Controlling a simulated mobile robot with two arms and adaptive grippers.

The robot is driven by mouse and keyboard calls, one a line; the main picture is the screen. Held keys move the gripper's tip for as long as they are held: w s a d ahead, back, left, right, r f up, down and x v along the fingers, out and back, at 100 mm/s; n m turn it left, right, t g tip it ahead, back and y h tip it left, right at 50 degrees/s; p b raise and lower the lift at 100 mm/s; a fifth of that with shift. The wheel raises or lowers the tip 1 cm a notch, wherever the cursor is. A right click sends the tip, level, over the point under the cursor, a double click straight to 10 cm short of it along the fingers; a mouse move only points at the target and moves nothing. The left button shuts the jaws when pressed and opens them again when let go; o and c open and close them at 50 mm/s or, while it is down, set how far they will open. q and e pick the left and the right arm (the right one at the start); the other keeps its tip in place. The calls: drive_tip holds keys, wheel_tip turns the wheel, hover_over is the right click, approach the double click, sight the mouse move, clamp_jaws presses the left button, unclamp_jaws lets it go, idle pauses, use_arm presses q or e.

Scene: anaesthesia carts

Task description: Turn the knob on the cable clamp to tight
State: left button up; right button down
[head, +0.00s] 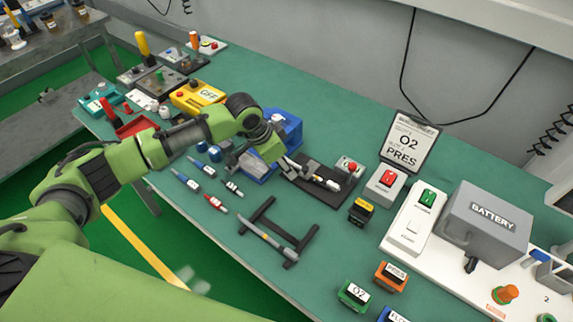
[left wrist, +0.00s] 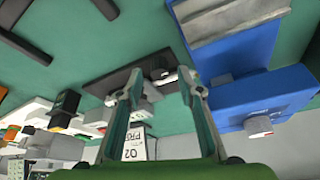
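A white cylindrical piece (head: 326,183) lies on the plate. A blue block (head: 290,124) with a grey part stands beside the gripper; it also shows in the left wrist view (left wrist: 240,75), with a white knob (left wrist: 258,125). Which part is the cable clamp's knob is unclear.
An O2 PRES sign (head: 409,142), red switch box (head: 386,184) and battery unit (head: 488,220) stand to the right. A black rack with a grey rod (head: 268,240) lies in front.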

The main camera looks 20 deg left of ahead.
use_arm(q)
drive_tip(key=shift+w+d+f, duration=0.1)
drive_tip(key=shift+f, duration=0.25)
drive_tip(key=shift+d+f, duration=0.1)
drive_tip(key=shift+f, duration=0.2)
clamp_jaws()
use_arm(e)
drive_tip(key=shift+s+r, duration=0.1)
drive_tip(key=shift+s, duration=0.25)
